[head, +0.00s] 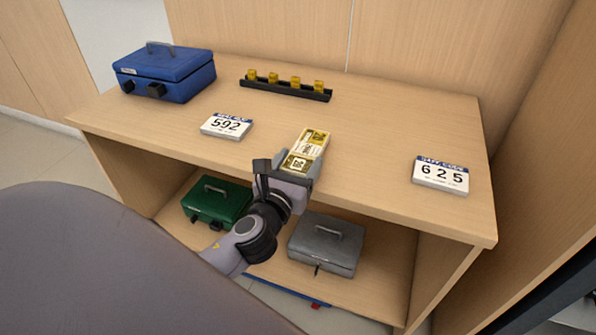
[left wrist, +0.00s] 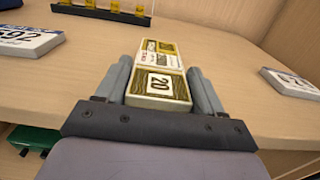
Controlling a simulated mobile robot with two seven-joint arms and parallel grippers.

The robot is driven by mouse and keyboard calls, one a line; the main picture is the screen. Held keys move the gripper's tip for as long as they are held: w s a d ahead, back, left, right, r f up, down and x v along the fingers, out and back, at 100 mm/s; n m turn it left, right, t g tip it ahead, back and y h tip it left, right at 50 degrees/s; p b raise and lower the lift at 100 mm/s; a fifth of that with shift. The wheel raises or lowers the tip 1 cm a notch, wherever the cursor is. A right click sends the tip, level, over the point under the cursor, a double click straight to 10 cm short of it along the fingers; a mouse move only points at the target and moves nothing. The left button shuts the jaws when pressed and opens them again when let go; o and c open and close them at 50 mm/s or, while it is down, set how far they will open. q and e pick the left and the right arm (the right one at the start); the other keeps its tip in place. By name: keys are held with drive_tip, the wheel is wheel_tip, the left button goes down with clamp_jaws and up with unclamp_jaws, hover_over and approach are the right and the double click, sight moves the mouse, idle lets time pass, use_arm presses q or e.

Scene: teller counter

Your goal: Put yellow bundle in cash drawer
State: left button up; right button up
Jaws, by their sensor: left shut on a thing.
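The yellow bundle (head: 312,142) is a flat stack with a pale band and a "20" mark, at the front middle of the counter. My left gripper (head: 298,163) is shut on its near end; in the left wrist view the bundle (left wrist: 160,68) lies between the two grey fingers of the gripper (left wrist: 160,85). I cannot tell whether the bundle touches the counter top. No open cash drawer shows. My right gripper is not in view.
On the wooden counter (head: 380,130) stand a blue cash box (head: 165,72), a black rack with yellow pieces (head: 285,90), a "592" card (head: 227,126) and a "625" card (head: 440,175). A green box (head: 217,201) and a grey box (head: 327,243) sit on the shelf below.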

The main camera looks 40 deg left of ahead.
use_arm(q)
drive_tip(key=shift+f, duration=0.35)
drive_tip(key=o, duration=0.7)
drive_tip(key=shift+f, duration=0.1)
drive_tip(key=o, duration=0.4)
